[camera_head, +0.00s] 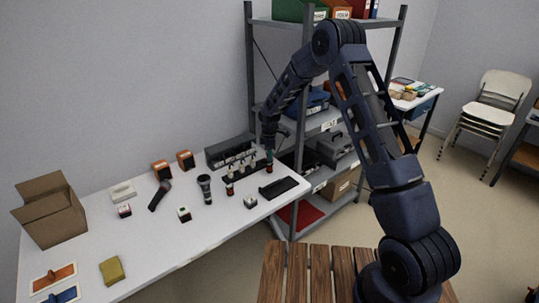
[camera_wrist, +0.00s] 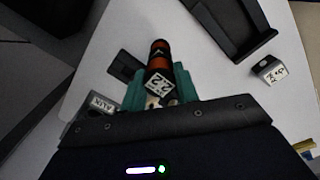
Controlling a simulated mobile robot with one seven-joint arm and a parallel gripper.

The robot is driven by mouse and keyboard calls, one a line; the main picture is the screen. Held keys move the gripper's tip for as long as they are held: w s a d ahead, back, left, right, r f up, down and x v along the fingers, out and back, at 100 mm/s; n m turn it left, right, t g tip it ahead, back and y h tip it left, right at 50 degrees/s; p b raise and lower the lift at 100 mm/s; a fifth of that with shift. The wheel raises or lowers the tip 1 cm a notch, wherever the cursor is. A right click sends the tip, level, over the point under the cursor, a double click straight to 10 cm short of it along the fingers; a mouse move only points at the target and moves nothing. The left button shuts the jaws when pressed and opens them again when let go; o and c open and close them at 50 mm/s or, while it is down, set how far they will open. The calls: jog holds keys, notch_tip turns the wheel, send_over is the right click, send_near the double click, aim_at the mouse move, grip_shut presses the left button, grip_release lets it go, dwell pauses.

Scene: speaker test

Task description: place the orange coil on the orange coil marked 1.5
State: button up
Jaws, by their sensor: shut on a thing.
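My gripper (camera_wrist: 158,92) is shut on an orange-and-black coil (camera_wrist: 159,52), with teal fingers on either side of it. A white label between the fingers seems to read 2.2. In the head view my gripper (camera_head: 269,152) is low at the right end of a row of small upright pieces, with a bit of red showing beneath it. The row stands on a dark strip (camera_head: 241,181) on the white table. I cannot make out a 1.5 mark in either view. Whether the held coil touches anything below is hidden.
A black tray (camera_head: 279,187) and a small labelled cube (camera_head: 250,202) lie close by; a grey case (camera_head: 230,151) stands behind the row. A torch (camera_head: 205,188) and two orange-black boxes (camera_head: 161,169) are to the left. A metal shelf (camera_head: 300,215) adjoins the right.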

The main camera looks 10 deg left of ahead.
jog(key=shift+f, duration=0.1)
jog(key=o, duration=1)
jog(key=shift+c, duration=0.2)
notch_tip(320, 180, up, 12)
jog(key=s+d+r+m+t, duration=0.1)
jog(key=s+d+r+m, duration=0.5)
jog(key=d+r, duration=0.6)
jog(key=s+d+r+m+t, duration=0.1)
jog(key=s+d+r+m, duration=0.2)
jog(key=s+d+r, duration=0.7)
jog(key=s+d+r+m+t, duration=0.1)
jog(key=s+d+m, duration=0.4)
jog(key=s+d, duration=0.4)
jog(key=s+d+r+m+t, duration=0.1)
jog(key=s+d+m, duration=0.4)
jog(key=s+d, duration=0.4)
jog(key=s, duration=0.6)
jog(key=shift+d+m+t, duration=0.25)
jog(key=shift+m+t, duration=0.05)
jog(key=shift+m, duration=0.1)
